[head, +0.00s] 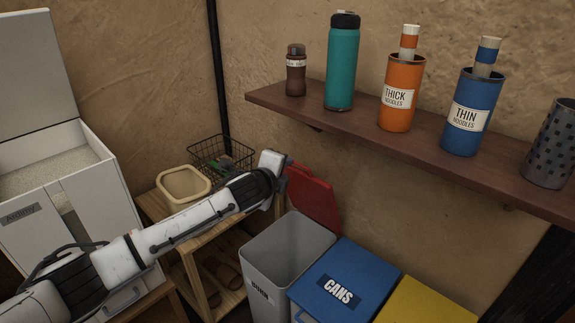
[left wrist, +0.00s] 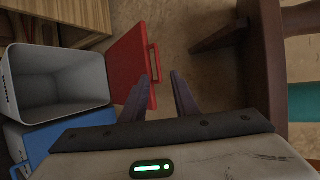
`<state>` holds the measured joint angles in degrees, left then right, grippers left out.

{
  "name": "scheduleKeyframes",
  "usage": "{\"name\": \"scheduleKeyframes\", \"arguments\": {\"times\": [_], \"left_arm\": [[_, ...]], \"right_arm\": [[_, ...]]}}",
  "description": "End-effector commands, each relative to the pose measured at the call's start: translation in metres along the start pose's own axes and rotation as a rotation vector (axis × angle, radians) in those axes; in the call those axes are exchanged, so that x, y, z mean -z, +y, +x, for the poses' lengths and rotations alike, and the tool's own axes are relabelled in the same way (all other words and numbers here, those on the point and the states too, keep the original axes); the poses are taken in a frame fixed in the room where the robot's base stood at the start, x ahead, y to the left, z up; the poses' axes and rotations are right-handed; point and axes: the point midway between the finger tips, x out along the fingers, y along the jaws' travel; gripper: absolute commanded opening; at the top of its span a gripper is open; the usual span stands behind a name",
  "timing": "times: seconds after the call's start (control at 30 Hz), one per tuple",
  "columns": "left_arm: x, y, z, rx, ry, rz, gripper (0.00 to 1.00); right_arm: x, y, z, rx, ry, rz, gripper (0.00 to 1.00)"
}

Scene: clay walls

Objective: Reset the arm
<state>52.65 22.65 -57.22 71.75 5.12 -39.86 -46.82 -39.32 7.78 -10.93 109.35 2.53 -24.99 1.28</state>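My left arm reaches in from the left in the head view, with its left gripper (head: 288,164) beside the raised red lid and below the shelf. In the left wrist view the two dark fingers of the left gripper (left wrist: 160,80) stand apart with nothing between them. The gripper is open and empty. My right gripper is in neither view.
A grey bin (head: 290,250) stands open, its red lid (head: 313,197) raised. A blue bin (head: 345,280) marked CANS and a yellow one (head: 425,303) adjoin it. A shelf (head: 420,152) with bottles and noodle canisters projects above. A wire basket (head: 222,150) stands behind my arm.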

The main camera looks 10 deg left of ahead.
Motion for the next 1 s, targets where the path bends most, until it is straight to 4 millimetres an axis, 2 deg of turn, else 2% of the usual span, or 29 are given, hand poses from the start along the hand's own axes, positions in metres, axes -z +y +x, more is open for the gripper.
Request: {"name": "scheduleKeyframes", "arguments": {"times": [0.07, 0.13, 0.27, 0.4, 0.53, 0.63, 0.73, 0.9, 1.0], "left_arm": [[0.009, 0.012, -0.001, -0.011, 0.016, -0.024, 0.27], [0.024, 0.032, -0.004, -0.030, 0.045, -0.076, 0.27], [0.071, 0.096, -0.021, -0.095, 0.130, -0.273, 0.27], [0.117, 0.167, -0.056, -0.179, 0.195, -0.557, 0.27], [0.142, 0.225, -0.095, -0.255, 0.206, -0.824, 0.27], [0.152, 0.267, -0.129, -0.309, 0.183, -1.025, 0.27], [0.153, 0.308, -0.165, -0.356, 0.132, -1.218, 0.27], [0.139, 0.370, -0.231, -0.406, -0.004, -1.505, 0.27], [0.128, 0.397, -0.264, -0.419, -0.087, -1.621, 0.27]], "right_arm": [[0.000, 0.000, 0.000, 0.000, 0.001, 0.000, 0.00], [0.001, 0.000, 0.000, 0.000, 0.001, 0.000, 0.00], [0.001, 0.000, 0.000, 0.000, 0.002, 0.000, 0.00], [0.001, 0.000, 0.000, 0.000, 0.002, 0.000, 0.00], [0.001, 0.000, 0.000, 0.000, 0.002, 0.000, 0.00], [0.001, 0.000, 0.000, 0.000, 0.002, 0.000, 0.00], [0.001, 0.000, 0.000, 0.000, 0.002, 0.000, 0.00], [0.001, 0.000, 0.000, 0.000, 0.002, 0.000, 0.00], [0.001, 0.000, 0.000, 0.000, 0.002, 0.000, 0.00]]}}
